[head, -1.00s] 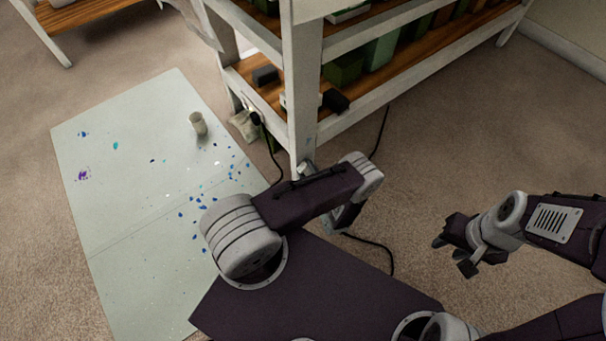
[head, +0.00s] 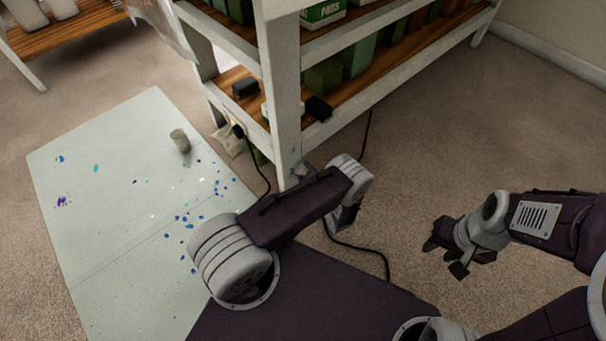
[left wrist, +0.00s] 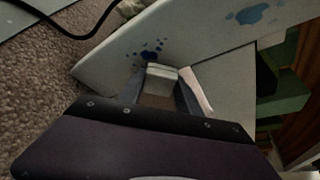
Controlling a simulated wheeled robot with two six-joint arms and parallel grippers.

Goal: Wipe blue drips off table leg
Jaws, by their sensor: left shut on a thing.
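The white table leg (head: 285,115) stands at the near corner of the shelved table. In the left wrist view the leg (left wrist: 110,62) runs slantwise and carries blue drips (left wrist: 150,50) beside the jaws and a larger blue blotch (left wrist: 254,14) further along. My left gripper (left wrist: 158,88) is shut on a pale, folded-looking pad (left wrist: 162,74), close against the leg; whether the pad touches it I cannot tell. In the head view my arm mostly hides this gripper at the leg's lower end. My right gripper (head: 447,259) is open and empty above the carpet.
A pale sheet (head: 90,240) with blue and purple spots lies left of the leg, a small cup (head: 180,141) standing on it. A black cable (head: 385,262) runs over the carpet near the leg. Shelves hold green boxes (head: 323,75). Carpet at right is clear.

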